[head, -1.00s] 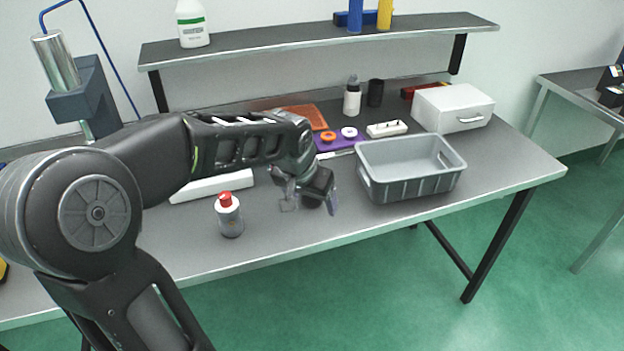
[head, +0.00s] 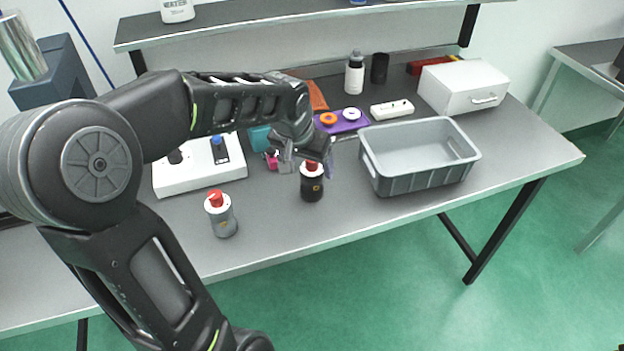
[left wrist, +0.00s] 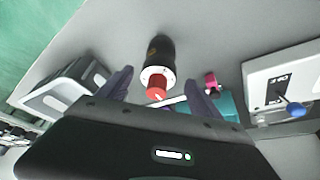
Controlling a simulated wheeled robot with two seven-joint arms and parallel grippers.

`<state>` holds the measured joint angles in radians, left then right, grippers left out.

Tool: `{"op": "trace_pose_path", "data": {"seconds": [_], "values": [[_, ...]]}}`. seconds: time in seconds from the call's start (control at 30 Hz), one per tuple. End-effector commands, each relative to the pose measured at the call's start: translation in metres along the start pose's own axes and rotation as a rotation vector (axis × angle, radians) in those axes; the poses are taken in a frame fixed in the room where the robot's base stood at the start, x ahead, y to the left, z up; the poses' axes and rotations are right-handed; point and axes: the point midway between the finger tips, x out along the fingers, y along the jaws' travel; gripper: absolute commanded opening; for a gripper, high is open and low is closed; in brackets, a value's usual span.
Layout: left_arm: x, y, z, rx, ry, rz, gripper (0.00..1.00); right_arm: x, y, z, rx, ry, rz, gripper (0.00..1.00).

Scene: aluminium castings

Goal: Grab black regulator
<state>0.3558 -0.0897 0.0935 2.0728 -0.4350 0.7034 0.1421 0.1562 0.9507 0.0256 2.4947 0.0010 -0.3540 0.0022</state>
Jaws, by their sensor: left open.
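The black regulator (head: 312,187) is a short dark cylinder with a red top, upright on the grey workbench between a grey cylinder and the bin. My left gripper (head: 306,158) is open above it, hiding part of its top. In the left wrist view the black regulator (left wrist: 158,52) shows its red tip and white collar between and beyond the two open fingers (left wrist: 158,82), which do not appear to grip it. A similar grey cylinder with a red cap (head: 221,215) stands to the left. My right gripper is not in view.
A grey bin (head: 420,186) stands close to the right. A white switch box (head: 200,180) lies to the left, with small teal and pink items beside it. A purple holder (head: 343,126) is behind. The bench's front edge (head: 330,237) is near the regulator.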

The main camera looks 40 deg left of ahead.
Motion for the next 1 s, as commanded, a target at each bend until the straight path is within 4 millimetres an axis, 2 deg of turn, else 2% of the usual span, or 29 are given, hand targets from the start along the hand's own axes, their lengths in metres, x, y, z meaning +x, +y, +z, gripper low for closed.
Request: {"op": "trace_pose_path", "data": {"seconds": [0.13,0.5,0.8,1.0], "values": [[0.014,0.001,0.001,0.000,-0.002,0.002,0.75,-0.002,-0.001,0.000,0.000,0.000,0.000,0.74],[0.018,0.001,0.000,0.000,-0.002,0.001,0.75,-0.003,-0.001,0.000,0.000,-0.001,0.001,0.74],[0.059,0.003,0.001,0.000,-0.004,0.002,0.75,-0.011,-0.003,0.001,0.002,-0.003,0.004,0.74],[0.067,0.002,0.000,-0.001,0.000,0.001,0.75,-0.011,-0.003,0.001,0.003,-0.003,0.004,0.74]]}}
